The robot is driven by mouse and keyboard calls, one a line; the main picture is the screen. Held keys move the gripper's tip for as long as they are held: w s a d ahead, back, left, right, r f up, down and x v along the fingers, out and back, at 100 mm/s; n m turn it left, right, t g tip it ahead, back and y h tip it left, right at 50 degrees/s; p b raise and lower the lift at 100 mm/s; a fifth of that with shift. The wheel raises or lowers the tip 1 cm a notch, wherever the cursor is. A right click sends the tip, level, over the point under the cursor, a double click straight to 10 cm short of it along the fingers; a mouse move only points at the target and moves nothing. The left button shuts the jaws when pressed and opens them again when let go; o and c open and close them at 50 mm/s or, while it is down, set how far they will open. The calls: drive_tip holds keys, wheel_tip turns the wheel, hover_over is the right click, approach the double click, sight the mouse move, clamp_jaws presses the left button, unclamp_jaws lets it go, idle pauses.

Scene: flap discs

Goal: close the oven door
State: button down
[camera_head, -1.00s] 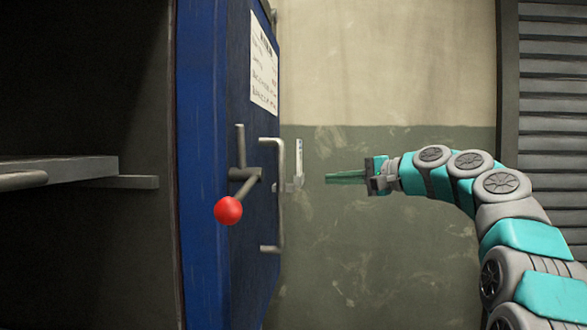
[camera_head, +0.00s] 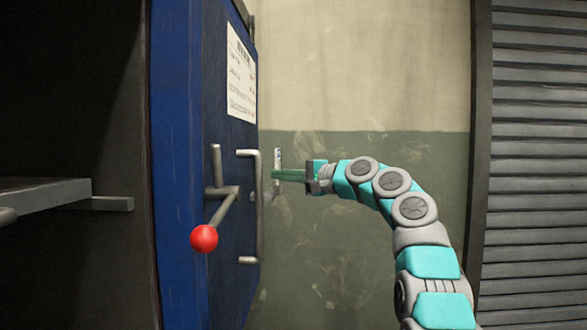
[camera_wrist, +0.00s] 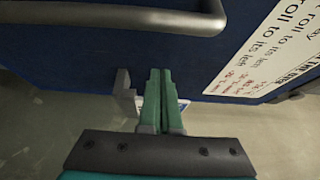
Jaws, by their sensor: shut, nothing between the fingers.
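The blue oven door (camera_head: 180,120) stands open, seen nearly edge-on left of centre in the head view. It carries a grey bar handle (camera_head: 257,215) and a latch lever with a red ball (camera_head: 204,238). My gripper (camera_head: 273,174) is shut and empty, pointing left, close to the right of the bar handle in the picture. I cannot tell whether it touches the door. In the wrist view, my gripper's green fingers (camera_wrist: 161,75) lie together, pointing at the blue door (camera_wrist: 90,55). The handle (camera_wrist: 120,16) crosses the top of that view, beyond the fingertips.
The dark oven interior with a grey shelf (camera_head: 45,196) lies at the left. A printed sheet (camera_head: 241,77) is fixed to the door. A wall (camera_head: 360,230) stands behind, and a slatted shutter (camera_head: 535,150) is at the right.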

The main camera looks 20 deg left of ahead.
drive_tip(key=shift+s+a+b, duration=0.35)
drive_tip(key=shift+s+b, duration=0.55)
drive_tip(key=shift+b, duration=0.05)
drive_tip(key=shift+s+a+b, duration=0.3)
drive_tip(key=shift+s+b, duration=0.6)
